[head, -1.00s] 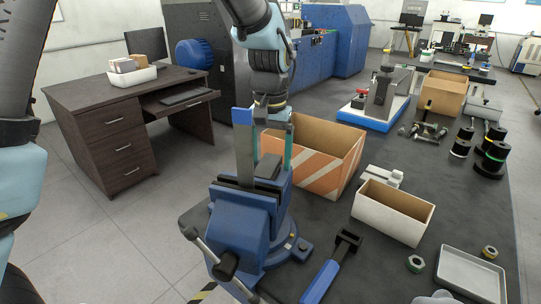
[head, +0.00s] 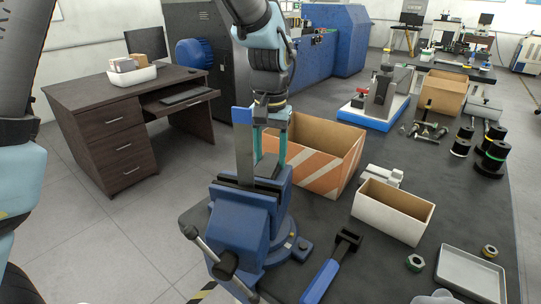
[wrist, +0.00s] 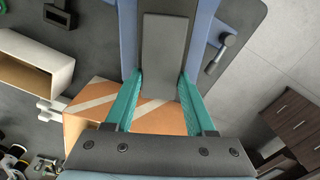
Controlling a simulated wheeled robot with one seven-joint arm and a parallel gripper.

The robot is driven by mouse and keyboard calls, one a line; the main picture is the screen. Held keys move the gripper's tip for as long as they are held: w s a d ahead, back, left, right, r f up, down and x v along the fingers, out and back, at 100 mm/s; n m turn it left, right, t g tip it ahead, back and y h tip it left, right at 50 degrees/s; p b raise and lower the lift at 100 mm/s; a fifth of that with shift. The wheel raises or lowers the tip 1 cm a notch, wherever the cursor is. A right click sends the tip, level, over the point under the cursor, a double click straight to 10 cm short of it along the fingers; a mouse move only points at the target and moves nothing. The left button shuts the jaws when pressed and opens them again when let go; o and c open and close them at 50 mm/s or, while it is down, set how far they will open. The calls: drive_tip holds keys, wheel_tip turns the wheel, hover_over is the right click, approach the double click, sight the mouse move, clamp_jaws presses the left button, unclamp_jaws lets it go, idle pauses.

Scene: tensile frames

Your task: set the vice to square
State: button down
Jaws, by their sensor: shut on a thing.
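The blue bench vice (head: 238,222) stands on its round swivel base at the near end of the dark bench. A tall flat grey plate with a blue top (head: 244,150) stands upright in its jaws. Behind the jaws is the grey anvil block (head: 267,166), which also shows in the wrist view (wrist: 164,45). My gripper (head: 269,162) points down from above, and its teal fingers are shut on the anvil block, one on each side. The wrist view shows the fingertips at the block's near end. The vice's handle bar (head: 205,245) is at its front left.
An orange-and-white striped box (head: 325,155) stands close behind the vice. A white open box (head: 393,212), a blue-handled tool (head: 327,272) and a grey tray (head: 470,272) lie to the right. A brown desk (head: 120,125) stands at the left.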

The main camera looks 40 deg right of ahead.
idle(0.3)
drive_tip(key=shift+s+d+r+m+p, duration=0.15)
drive_tip(key=shift+s+d+m, duration=0.1)
drive_tip(key=shift+s+m, duration=0.25)
drive_tip(key=shift+s+d+f+m+p, duration=0.15)
drive_tip(key=shift+s+d+m, duration=0.1)
drive_tip(key=shift+m, duration=0.45)
drive_tip(key=shift+s+d+m, duration=0.15)
drive_tip(key=shift+s+m, duration=0.45)
drive_tip(key=shift+m, duration=0.3)
drive_tip(key=shift+c, duration=1.2)
unclamp_jaws()
drive_tip(key=shift+r, duration=0.1)
wheel_tip(320, 180, up, 11)
drive_tip(key=b, duration=0.1)
drive_tip(key=shift+b, duration=0.3)
